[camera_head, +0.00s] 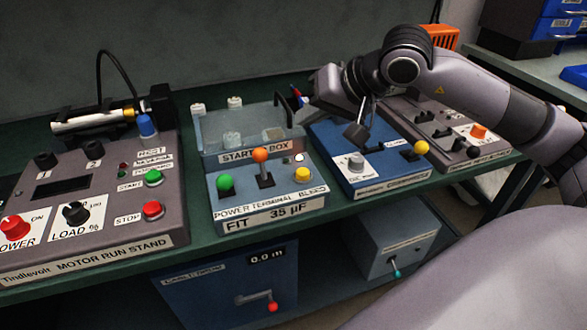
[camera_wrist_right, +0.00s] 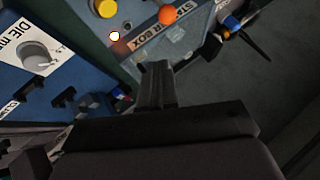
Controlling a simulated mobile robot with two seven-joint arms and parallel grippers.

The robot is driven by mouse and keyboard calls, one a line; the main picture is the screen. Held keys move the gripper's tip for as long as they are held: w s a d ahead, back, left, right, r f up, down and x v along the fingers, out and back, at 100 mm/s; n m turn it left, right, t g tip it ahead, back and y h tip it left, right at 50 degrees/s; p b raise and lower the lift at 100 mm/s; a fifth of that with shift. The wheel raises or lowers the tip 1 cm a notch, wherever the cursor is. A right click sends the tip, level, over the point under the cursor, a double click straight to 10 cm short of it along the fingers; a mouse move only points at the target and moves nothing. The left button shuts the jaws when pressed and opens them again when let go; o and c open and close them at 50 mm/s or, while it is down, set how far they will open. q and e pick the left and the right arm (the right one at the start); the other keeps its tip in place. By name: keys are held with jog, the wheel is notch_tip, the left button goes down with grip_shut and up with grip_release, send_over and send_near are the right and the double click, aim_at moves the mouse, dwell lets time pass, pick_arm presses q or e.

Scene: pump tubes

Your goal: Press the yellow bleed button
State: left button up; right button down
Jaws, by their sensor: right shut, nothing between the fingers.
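The yellow bleed button (camera_head: 302,174) is at the right end of the starter box's (camera_head: 268,203) front panel, above the word BLEED. It also shows at the top edge of the wrist view (camera_wrist_right: 104,8), partly cut off. A small lit lamp (camera_head: 298,158) is just behind it; it glows in the wrist view (camera_wrist_right: 115,36). My right gripper (camera_head: 357,132) is shut and empty, above the blue panel to the right of the starter box. In the wrist view its fingers (camera_wrist_right: 157,68) are together, apart from the button. My left gripper is out of view.
The starter box also has a green button (camera_head: 225,183) and an orange-knobbed lever (camera_head: 260,156). The motor run stand (camera_head: 90,200) is on the left.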

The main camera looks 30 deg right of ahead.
jog(key=shift+f, duration=0.1)
jog(key=b, duration=0.6)
send_over(307, 173)
notch_tip(307, 173, down, 8)
jog(key=shift+r, duration=0.15)
jog(key=shift+f+b, duration=0.3)
jog(key=shift+f, duration=0.2)
dwell(0.6)
dwell(0.8)
